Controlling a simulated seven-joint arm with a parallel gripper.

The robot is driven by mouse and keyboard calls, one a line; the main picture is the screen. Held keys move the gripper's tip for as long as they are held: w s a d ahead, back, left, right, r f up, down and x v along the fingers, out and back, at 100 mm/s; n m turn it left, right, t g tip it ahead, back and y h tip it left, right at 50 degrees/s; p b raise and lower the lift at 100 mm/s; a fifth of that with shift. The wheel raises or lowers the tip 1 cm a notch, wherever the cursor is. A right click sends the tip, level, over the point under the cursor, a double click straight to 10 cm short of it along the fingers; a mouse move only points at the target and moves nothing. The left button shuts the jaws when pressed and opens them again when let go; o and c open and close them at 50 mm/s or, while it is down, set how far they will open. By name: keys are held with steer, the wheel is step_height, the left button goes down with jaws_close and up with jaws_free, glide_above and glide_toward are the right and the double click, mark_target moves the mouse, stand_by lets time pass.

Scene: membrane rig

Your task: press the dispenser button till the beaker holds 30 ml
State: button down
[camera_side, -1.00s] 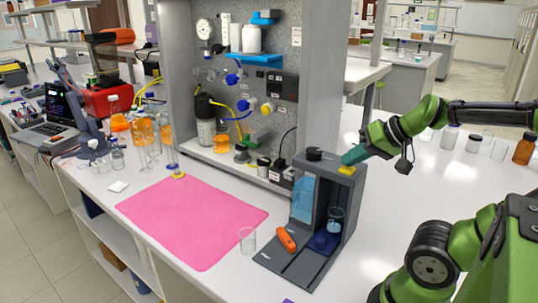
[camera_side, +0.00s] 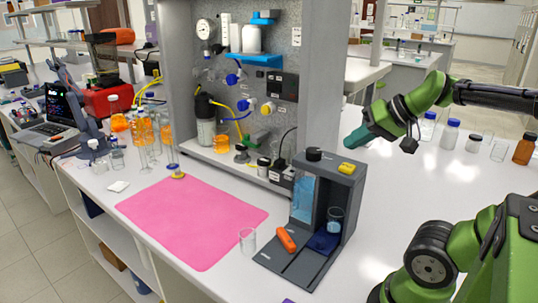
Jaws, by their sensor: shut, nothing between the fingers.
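The grey dispenser (camera_side: 343,190) stands on the bench right of the pink mat, with a blue liquid column (camera_side: 304,200) at its left. The yellow button (camera_side: 348,168) is on its top. The beaker (camera_side: 335,219) sits inside the dispenser bay on a dark blue pad and holds some blue liquid; its level in ml is too small to read. My gripper (camera_side: 348,143) is shut and empty, above the yellow button and apart from it.
An empty glass beaker (camera_side: 247,240) stands left of the dispenser, and an orange object (camera_side: 286,239) lies on its base plate.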

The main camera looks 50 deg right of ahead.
steer(key=shift+r, duration=1.15)
steer(key=a+f+n+g, duration=0.1)
steer(key=a+f+n, duration=0.1)
steer(key=a, duration=0.7)
steer(key=w+a+f+n+g+y, duration=0.1)
steer(key=a+f, duration=0.2)
steer(key=a, duration=0.7)
steer(key=shift+w+f+n, duration=0.3)
steer(key=shift+n, duration=0.1)
stand_by(0.8)
